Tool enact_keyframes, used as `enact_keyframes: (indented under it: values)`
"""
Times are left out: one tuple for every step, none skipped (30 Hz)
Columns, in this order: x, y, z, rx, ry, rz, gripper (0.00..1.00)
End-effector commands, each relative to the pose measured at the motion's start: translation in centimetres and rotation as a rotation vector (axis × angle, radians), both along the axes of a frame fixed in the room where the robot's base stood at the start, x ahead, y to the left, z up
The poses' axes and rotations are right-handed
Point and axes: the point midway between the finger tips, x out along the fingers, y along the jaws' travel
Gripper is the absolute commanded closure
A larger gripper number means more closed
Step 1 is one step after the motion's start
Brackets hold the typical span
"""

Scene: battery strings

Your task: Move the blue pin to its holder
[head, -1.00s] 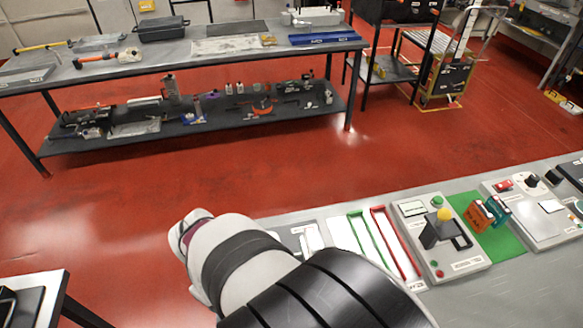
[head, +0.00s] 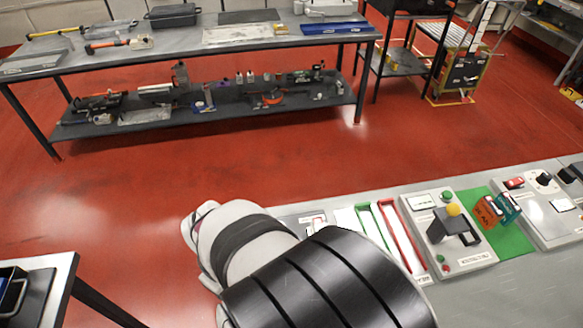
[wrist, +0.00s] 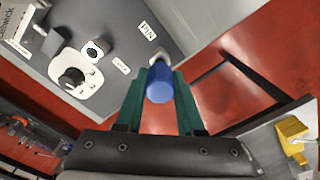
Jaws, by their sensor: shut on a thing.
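In the wrist view my gripper (wrist: 160,78) has its two green fingers shut on the blue pin (wrist: 160,88). The pin shows as a blue cylinder, with a pale grey part (wrist: 155,58) just beyond it at the edge of a grey panel. Whether that part belongs to the pin or to a holder, and whether they touch, I cannot tell. A label reading PIN (wrist: 148,31) is on the panel close by. In the head view my arm hides the gripper and the pin.
The panel carries a black knob on a white plate (wrist: 74,79) and a smaller dark round part (wrist: 96,48). A side table with a yellow block (wrist: 291,131) is at lower right. In the head view, a bench with red and green frames (head: 402,240) is at right.

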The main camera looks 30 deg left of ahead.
Motion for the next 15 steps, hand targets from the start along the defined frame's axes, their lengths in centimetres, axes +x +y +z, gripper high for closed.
enact_keyframes:
  values:
    - [0.0, 0.0, -0.1, -0.001, 0.0, 0.0, 1.0]
    - [0.0, 0.0, -0.2, -0.001, 0.001, -0.001, 1.0]
    - [0.0, 0.0, -0.3, -0.001, 0.001, -0.001, 1.0]
    - [0.0, 0.0, -0.4, -0.002, 0.001, -0.001, 1.0]
    - [0.0, 0.0, -0.5, -0.002, 0.001, -0.001, 1.0]
    - [0.0, 0.0, -0.6, -0.002, 0.001, -0.001, 1.0]
    - [0.0, 0.0, -0.7, -0.002, 0.001, -0.001, 1.0]
    - [0.0, 0.0, -0.7, -0.001, 0.001, -0.001, 1.0]
    - [0.0, 0.0, -0.8, -0.001, 0.001, -0.001, 1.0]
    - [0.0, 0.0, -0.9, -0.001, 0.001, -0.001, 1.0]
    - [0.0, 0.0, -1.0, -0.001, 0.0, -0.001, 1.0]
    - [0.0, 0.0, -1.1, -0.001, 0.001, -0.001, 1.0]
    - [0.0, -0.1, -1.1, -0.001, 0.001, -0.001, 1.0]
    - [0.0, -0.1, -1.2, -0.001, 0.001, -0.001, 1.0]
    - [0.0, -0.1, -1.3, -0.002, 0.001, -0.001, 1.0]
